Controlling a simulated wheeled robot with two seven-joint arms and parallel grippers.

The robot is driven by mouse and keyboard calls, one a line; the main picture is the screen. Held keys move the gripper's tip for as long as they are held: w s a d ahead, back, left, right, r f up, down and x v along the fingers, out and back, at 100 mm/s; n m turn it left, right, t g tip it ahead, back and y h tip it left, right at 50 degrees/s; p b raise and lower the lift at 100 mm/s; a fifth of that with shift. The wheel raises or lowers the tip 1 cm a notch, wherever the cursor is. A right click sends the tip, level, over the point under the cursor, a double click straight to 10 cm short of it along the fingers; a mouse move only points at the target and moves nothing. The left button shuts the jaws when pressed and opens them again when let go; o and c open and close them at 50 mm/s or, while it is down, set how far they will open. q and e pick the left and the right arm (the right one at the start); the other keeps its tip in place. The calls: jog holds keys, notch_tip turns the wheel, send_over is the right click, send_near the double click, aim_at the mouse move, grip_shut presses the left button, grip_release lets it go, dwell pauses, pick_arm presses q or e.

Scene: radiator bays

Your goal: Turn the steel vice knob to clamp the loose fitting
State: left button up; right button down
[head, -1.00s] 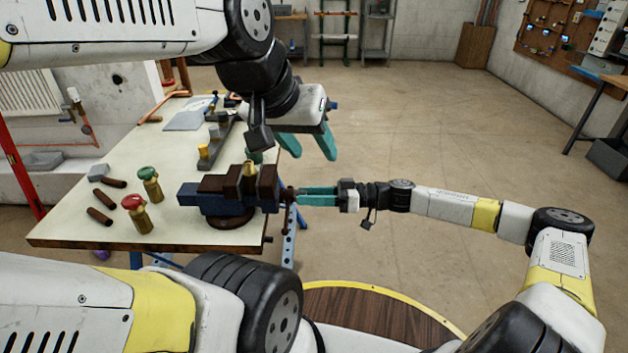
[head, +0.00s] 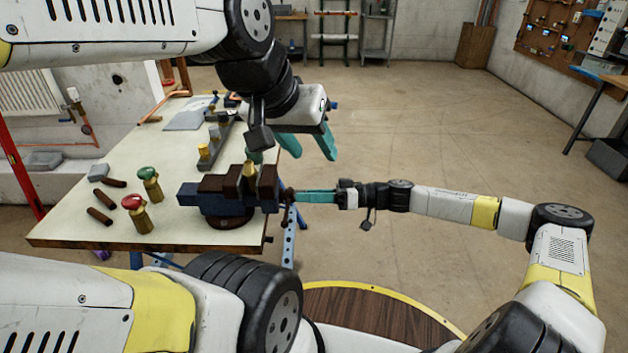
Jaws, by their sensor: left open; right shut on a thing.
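The vice (head: 215,202), blue with dark brown jaws, stands at the right edge of the cream-topped workbench (head: 75,225). A small brass fitting (head: 249,170) sits upright between its jaws; I cannot tell how tightly they press on it. The vice knob (head: 287,196) is at the vice's right end, mostly hidden by my fingers. My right gripper (head: 298,196) reaches in from the right and is shut on the knob. My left gripper (head: 308,146) is open and empty, with teal fingers above and to the right of the vice.
A red-handled valve (head: 138,212) and a green-handled valve (head: 150,184) stand left of the vice. Dark short pipes (head: 99,216) lie beside them. A rack with brass pieces (head: 212,145) stands behind the vice. The floor (head: 430,130) to the right is clear.

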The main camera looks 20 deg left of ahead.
jog(key=m, duration=2.7)
jog(key=c, duration=1.5)
grip_release()
jog(key=shift+m, duration=0.5)
jog(key=shift+o, duration=1.1)
jog(key=v, duration=0.7)
